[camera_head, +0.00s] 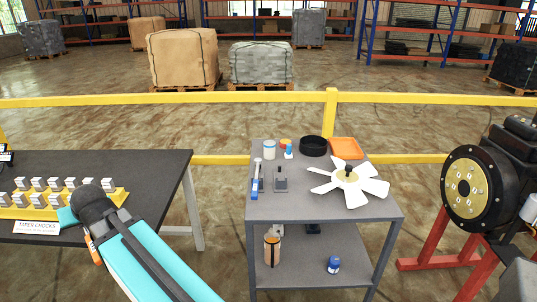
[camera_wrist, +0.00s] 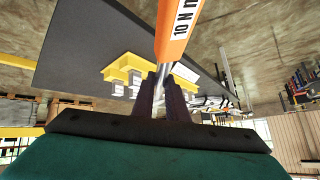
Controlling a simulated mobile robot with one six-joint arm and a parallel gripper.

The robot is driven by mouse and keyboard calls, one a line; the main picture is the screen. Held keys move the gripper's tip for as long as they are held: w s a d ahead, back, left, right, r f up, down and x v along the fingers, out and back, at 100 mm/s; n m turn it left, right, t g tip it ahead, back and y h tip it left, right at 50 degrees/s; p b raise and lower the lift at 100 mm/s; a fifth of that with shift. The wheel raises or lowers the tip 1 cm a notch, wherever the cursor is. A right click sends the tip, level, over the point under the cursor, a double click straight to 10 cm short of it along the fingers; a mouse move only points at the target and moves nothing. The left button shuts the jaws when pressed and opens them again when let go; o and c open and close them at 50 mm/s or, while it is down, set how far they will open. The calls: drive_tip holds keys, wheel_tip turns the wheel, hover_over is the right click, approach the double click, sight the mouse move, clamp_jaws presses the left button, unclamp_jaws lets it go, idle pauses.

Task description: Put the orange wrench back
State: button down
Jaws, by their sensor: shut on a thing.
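In the head view, a small part of the orange handle (camera_head: 93,247) shows beside my teal arm at the dark left table (camera_head: 150,170). My arm hides my gripper and most of the wrench there. I cannot tell whether the wrench touches the table.
A yellow rack (camera_head: 75,213) with several pale blocks stands on the left table, with a white sign (camera_head: 36,227) in front. A grey cart (camera_head: 300,207) holds a blue-handled tool (camera_head: 255,187), a white fan (camera_head: 348,183) and an orange tray (camera_head: 344,148). A yellow rail (camera_head: 220,98) runs behind.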

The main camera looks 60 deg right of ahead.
drive_tip(key=s+d+m+h+p, duration=0.15)
drive_tip(key=d+p, duration=0.25)
drive_tip(key=d, duration=1.5)
drive_tip(key=s+d+m+h+p, duration=0.1)
drive_tip(key=s+d+m+p, duration=0.2)
drive_tip(key=d, duration=1.6)
drive_tip(key=s+d+m+h+p, duration=0.1)
drive_tip(key=s+d+m+p, duration=0.1)
drive_tip(key=s+d, duration=0.8)
drive_tip(key=s+d+m+g+p, duration=0.1)
drive_tip(key=s+d+m+p, duration=0.2)
drive_tip(key=s+d, duration=0.8)
drive_tip(key=d+p, duration=0.1)
drive_tip(key=d, duration=0.7)
drive_tip(key=shift+s+d+h, duration=0.25)
drive_tip(key=shift+d+h, duration=0.1)
drive_tip(key=shift+d, duration=0.05)
drive_tip(key=shift+r, duration=0.1)
drive_tip(key=shift+f+b, duration=2.25)
drive_tip(key=shift+f, duration=0.8)
drive_tip(key=shift+b, duration=0.5)
